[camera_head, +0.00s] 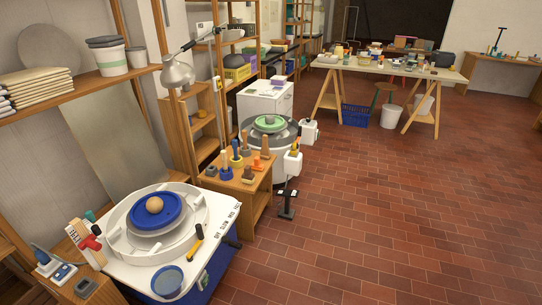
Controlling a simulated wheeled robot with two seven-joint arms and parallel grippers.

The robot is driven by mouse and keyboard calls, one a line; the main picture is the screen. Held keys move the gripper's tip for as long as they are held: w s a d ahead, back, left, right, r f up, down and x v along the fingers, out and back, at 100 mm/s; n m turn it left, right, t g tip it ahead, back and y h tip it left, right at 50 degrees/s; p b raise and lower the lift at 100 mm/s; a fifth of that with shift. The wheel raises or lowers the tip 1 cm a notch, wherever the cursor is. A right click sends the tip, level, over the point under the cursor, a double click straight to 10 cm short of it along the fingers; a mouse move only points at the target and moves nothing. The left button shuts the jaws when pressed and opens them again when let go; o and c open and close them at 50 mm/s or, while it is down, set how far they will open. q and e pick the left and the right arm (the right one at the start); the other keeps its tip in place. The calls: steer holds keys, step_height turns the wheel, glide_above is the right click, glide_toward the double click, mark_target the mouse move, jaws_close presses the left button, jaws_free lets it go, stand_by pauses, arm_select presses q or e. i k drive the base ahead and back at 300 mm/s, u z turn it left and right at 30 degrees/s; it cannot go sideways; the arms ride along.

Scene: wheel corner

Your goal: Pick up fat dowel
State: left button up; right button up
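I cannot tell for sure which thing is the fat dowel. Several short upright pieces with handles or pegs stand on a small wooden table (256,187) near the middle left. Among them are a tan peg on a blue base (224,160), a dark piece with blue (236,152), a stout brown piece (265,146) and an orange piece (258,163). A lower brown piece (248,174) stands near the front edge. They are small and close together, so details are unclear. Neither of my grippers shows in the head view.
A potter's wheel (117,240) with a blue disc and a tan ball stands at front left; a yellow-handled hammer (195,243) lies on its top. A second wheel (291,133) stands behind the table. A lamp (177,72) overhangs. The brick floor (380,220) at right is clear.

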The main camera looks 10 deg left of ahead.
mark_target(224, 156)
steer(key=z, duration=0.2)
steer(key=i, duration=1.65)
steer(key=u, duration=0.75)
